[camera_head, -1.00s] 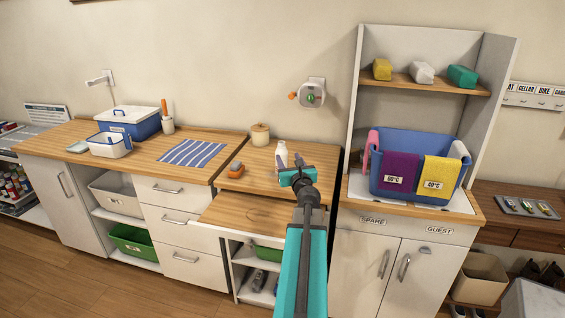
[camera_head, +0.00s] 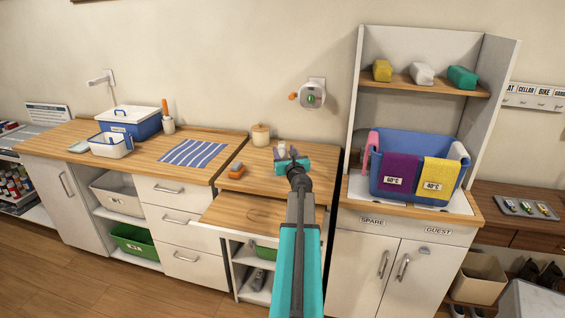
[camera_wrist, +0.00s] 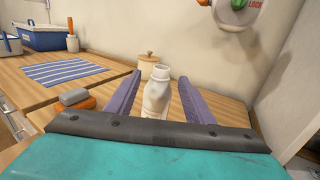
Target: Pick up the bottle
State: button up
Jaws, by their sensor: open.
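The bottle is white with a narrower neck. In the wrist view the bottle (camera_wrist: 156,92) stands upright on the wooden counter, between the two purple fingers of my gripper (camera_wrist: 159,85). A gap shows on both sides of it, so the fingers look apart from it. In the head view my gripper (camera_head: 292,153) is over the counter, and only the bottle's top (camera_head: 282,148) shows past it; its lower part is hidden. My gripper is open and empty.
A lidded beige jar (camera_head: 261,134) stands behind, left of the bottle. An orange and grey block (camera_head: 236,170) lies to the left. A wall-mounted device (camera_head: 312,95) is above. A tall white shelf unit (camera_head: 350,130) closes off the right. A striped cloth (camera_head: 193,153) lies further left.

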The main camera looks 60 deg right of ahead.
aim_at(283, 147)
jog(key=shift+w, duration=0.1)
dwell(0.3)
jog(key=shift+p+x, duration=0.85)
jog(key=shift+x, duration=1.75)
jog(key=shift+c, duration=0.3)
grip_shut()
